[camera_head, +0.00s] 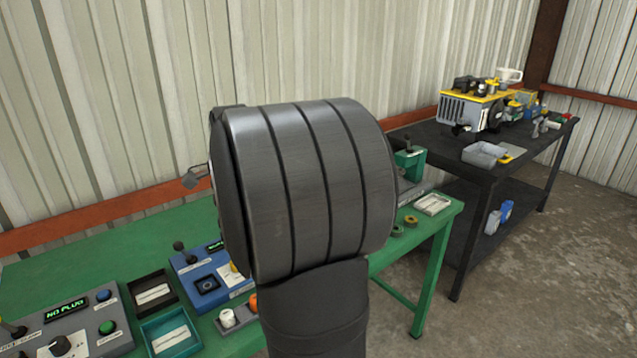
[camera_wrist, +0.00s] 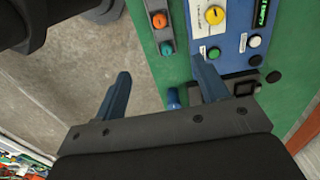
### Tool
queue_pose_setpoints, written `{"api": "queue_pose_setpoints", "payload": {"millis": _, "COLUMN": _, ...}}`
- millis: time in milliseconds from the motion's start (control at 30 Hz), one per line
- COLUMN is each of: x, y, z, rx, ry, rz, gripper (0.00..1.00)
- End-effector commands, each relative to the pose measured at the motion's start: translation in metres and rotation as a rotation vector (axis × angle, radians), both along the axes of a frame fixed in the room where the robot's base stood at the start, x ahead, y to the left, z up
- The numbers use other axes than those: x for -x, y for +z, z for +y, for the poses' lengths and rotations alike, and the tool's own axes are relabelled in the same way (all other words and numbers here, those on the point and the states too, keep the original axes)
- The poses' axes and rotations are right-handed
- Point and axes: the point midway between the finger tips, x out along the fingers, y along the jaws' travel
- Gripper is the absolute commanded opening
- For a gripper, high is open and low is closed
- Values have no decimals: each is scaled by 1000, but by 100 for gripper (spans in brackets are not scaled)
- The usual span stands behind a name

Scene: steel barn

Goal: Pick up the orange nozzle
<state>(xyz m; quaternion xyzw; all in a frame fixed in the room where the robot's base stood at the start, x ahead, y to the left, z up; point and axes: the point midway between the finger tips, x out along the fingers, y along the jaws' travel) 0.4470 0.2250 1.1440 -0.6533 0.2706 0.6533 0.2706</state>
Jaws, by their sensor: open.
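I cannot make out a clear orange nozzle. In the head view a small orange piece (camera_head: 253,303) shows at the green bench's front edge, partly hidden by my arm; I cannot tell what it is. In the wrist view an orange round button-like piece (camera_wrist: 159,20) sits on a grey strip beside a teal one. My gripper (camera_wrist: 161,64) is open and empty, its two blue fingers spread above the bench edge. A small blue piece (camera_wrist: 173,97) shows between the fingers, lower down. In the head view my arm hides the gripper.
The green bench (camera_head: 120,245) carries a blue control box (camera_head: 205,275), a grey control box (camera_head: 75,325), a black tray (camera_head: 152,292) and a teal tray (camera_head: 170,335). A dark table (camera_head: 450,150) with machinery stands at the right. Bare floor lies in front.

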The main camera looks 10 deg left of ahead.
Motion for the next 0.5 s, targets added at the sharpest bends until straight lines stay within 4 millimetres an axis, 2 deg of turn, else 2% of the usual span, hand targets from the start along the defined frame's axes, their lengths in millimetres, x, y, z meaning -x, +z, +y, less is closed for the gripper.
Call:
{"api": "queue_pose_setpoints", "payload": {"millis": 333, "x": 0, "y": 0, "z": 0, "rx": 0, "ry": 8, "rz": 0, "gripper": 56}}
{"api": "queue_pose_setpoints", "payload": {"millis": 500, "x": 0, "y": -4, "z": 0, "rx": 1, "ry": 153, "rz": 1, "gripper": 56}}
